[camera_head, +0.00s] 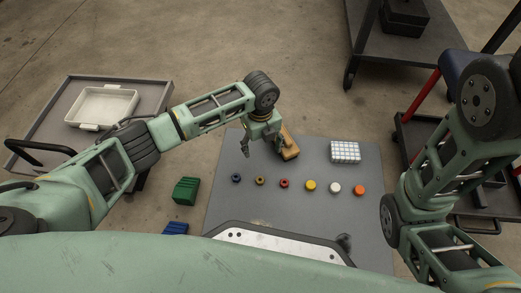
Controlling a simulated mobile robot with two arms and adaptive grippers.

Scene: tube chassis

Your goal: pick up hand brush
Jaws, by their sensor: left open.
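The hand brush (290,147) appears as a tan, wooden-looking block on the far part of the grey mat (240,207). Part of it is hidden behind my left gripper. My left gripper (262,147) is open and points down just left of the brush, over the mat's far edge. I cannot tell whether a finger touches the brush. My right arm shows at the right, but its gripper is not in view.
A white grid rack (345,152) stands right of the brush. A row of several small coloured pieces crosses the mat, including an orange one (358,190). Green (186,190) and blue (175,228) bins stand left. A cart holds a white tray (103,106).

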